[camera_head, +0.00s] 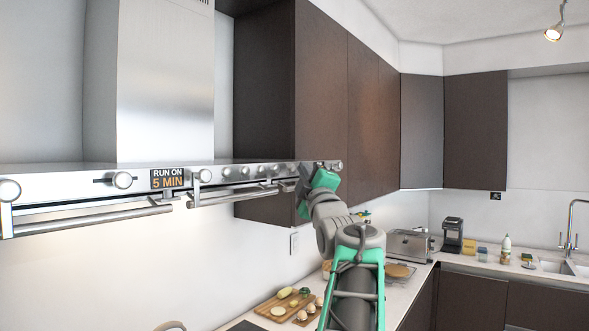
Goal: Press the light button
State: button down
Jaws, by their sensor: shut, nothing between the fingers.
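A metal control strip (78,176) runs along the front of the hood and carries several round knobs or buttons and a small display (168,179) reading "RUN ON 5 MIN". No label marks the light button, so I cannot tell which one it is. Small round controls (336,165) show at the strip's right end. My gripper (304,173), dark grey with a green body behind it, is shut and empty at this right end. It covers part of the strip, and I cannot tell whether it touches a control.
Metal handle bars (95,218) stick out below the strip. Dark wall cabinets (322,85) stand close behind and above my gripper. Below are a counter with a cutting board (284,303) of food, a toaster (410,244) and a coffee machine (452,235).

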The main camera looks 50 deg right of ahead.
dwell(0.4)
jog(key=shift+w+b, duration=0.3)
jog(key=shift+w, duration=0.2)
dwell(0.4)
jog(key=shift+s+b, duration=0.5)
jog(key=shift+b, duration=0.1)
